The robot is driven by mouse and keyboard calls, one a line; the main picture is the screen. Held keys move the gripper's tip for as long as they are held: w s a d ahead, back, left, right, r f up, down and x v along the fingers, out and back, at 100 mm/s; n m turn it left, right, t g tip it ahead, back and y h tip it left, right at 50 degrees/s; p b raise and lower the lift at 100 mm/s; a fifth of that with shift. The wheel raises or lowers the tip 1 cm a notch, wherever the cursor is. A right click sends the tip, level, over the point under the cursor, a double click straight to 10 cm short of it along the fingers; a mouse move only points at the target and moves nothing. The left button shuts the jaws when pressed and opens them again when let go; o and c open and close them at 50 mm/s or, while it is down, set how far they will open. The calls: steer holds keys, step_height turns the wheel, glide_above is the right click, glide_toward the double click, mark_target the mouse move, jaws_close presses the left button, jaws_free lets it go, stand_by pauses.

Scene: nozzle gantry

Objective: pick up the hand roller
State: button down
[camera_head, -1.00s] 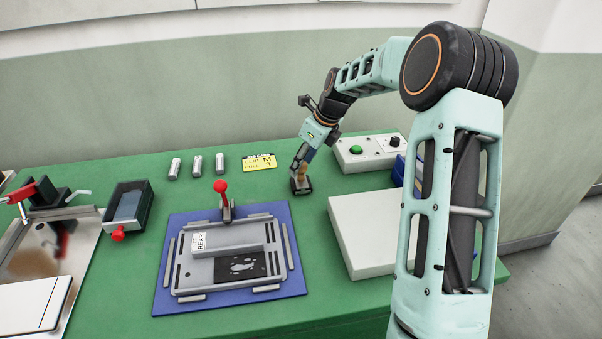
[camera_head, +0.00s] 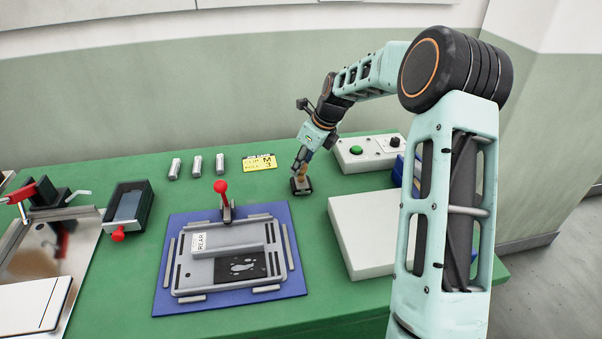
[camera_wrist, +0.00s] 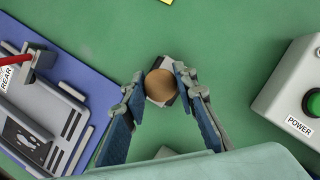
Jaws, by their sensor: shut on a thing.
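The hand roller (camera_head: 300,182) stands upright on the green table, with a tan wooden handle and a dark base. In the wrist view I look down on the round end of its handle (camera_wrist: 161,86), with grey and dark parts of its base around it. My gripper (camera_head: 301,168) points down over the roller. In the wrist view my gripper (camera_wrist: 160,90) has one finger on each side of the handle and is shut on it.
A blue plate with a grey fixture (camera_head: 225,255) and red-knobbed lever lies to the left. A white box (camera_head: 370,235) and a control box with a green button (camera_head: 356,150) stand to the right. A yellow card (camera_head: 259,162) and several metal cylinders (camera_head: 197,166) lie behind.

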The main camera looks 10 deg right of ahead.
steer(key=shift+r, duration=0.1)
steer(key=shift+r, duration=0.45)
step_height(320, 180, up, 2)
steer(key=shift+w+r, duration=0.1)
steer(key=shift+r, duration=0.1)
steer(key=s+a+r+b, duration=0.1)
steer(key=s+a+r, duration=0.5)
steer(key=s+r, duration=0.3)
steer(key=shift+s+r+b, duration=0.3)
steer(key=shift+s, duration=1.6)
